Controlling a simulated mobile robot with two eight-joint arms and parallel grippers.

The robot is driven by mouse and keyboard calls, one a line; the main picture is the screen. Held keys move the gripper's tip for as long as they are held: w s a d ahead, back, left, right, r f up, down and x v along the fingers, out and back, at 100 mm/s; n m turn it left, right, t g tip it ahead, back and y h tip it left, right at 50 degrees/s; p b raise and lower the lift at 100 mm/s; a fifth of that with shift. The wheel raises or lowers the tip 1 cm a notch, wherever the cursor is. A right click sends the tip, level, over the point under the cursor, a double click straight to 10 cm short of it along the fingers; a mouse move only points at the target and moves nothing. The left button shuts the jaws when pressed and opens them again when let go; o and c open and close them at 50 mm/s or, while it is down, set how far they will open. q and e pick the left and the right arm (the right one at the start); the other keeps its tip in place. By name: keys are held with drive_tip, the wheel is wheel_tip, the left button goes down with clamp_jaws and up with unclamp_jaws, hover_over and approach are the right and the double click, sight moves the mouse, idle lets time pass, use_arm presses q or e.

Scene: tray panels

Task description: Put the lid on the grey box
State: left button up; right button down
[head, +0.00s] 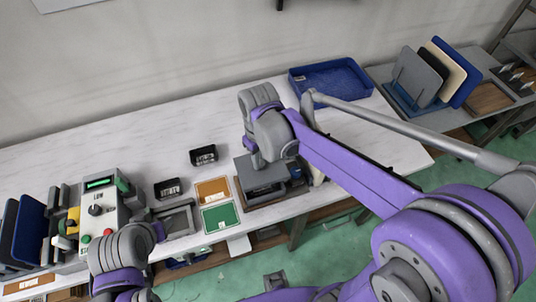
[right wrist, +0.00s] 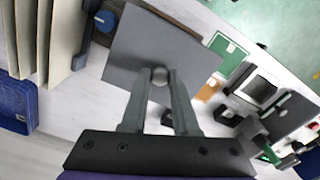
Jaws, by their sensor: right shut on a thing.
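The lid (head: 262,177) is a flat grey square plate. In the right wrist view the lid (right wrist: 150,48) shows from above with a round knob in its middle. My right gripper (right wrist: 160,88) is shut on that knob. In the head view my right gripper (head: 262,160) points down at the lid, near the table's front edge.
A brown board (right wrist: 186,20) lies beneath the lid. Left of it are a green card (head: 220,217), an orange card (head: 213,190), two black label holders (head: 203,155) and a grey frame (head: 176,219). A blue tray (head: 330,80) stands at the back right. The table's back left is clear.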

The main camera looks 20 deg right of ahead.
sight(261, 167)
drive_tip(key=shift+s, duration=0.25)
drive_tip(key=shift+w+a+f, duration=0.1)
drive_tip(key=shift+w+f, duration=0.05)
drive_tip(key=shift+f, duration=0.5)
drive_tip(key=shift+f+b, duration=1.05)
drive_tip(key=shift+f, duration=0.6)
drive_tip(key=shift+f+b, duration=0.75)
drive_tip(key=shift+f, duration=0.45)
use_arm(q)
drive_tip(key=shift+g, duration=0.3)
drive_tip(key=s+f, duration=0.1)
drive_tip(key=f, duration=0.2)
drive_tip(key=s+f, duration=0.1)
drive_tip(key=f, duration=0.1)
drive_tip(key=shift+s+f, duration=0.2)
drive_tip(key=shift+s, duration=0.1)
drive_tip(key=shift+f, duration=0.15)
